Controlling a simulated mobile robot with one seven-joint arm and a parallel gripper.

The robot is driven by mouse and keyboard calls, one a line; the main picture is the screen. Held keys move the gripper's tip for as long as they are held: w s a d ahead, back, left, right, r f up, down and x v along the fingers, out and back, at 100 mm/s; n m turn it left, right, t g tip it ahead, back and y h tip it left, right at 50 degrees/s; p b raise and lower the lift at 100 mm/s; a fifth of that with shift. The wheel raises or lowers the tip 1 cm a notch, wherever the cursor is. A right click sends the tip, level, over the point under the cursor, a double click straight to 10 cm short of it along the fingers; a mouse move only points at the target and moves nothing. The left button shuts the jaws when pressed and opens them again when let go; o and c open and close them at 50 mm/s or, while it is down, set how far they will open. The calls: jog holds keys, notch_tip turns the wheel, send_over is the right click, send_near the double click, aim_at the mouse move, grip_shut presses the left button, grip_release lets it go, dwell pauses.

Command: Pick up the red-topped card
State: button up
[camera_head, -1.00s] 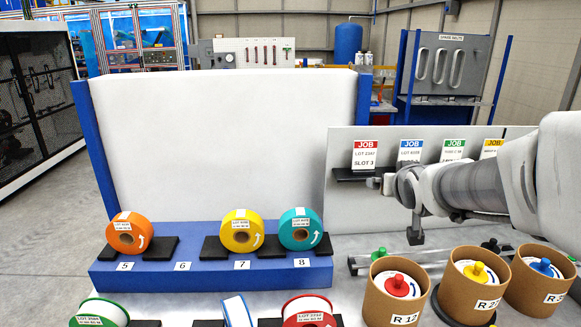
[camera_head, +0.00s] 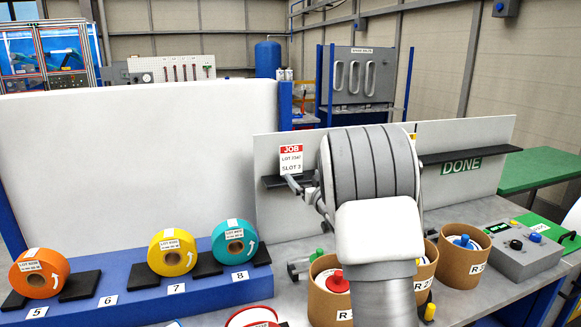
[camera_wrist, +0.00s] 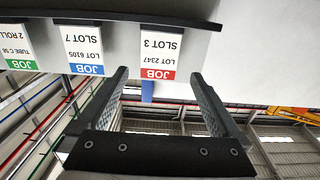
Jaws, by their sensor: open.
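The red-topped card (camera_head: 291,159), marked LOT 2347 and SLOT 3, stands upright on the black ledge (camera_head: 271,183) of the grey board. In the wrist view, which is upside down, the card (camera_wrist: 156,52) shows between the fingers of my gripper (camera_wrist: 159,73). The fingers are spread apart with nothing held. In the head view my gripper (camera_head: 299,187) is at the card's lower right, partly hidden by my arm. I cannot tell whether a finger touches the card.
A blue-topped card (camera_wrist: 85,48) and a green-topped card (camera_wrist: 20,48) stand beside the red-topped card; my arm hides them in the head view. Cardboard tubs (camera_head: 464,262) stand below the board. Tape rolls (camera_head: 173,252) sit on a blue rack at left. A DONE label (camera_head: 461,166) marks the board's right part.

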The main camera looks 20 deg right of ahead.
aim_at(292, 163)
jog(key=shift+w+f+p, duration=0.1)
jog(key=shift+w+p, duration=1.25)
jog(key=shift+w, duration=4.9)
jog(key=c, duration=1.1)
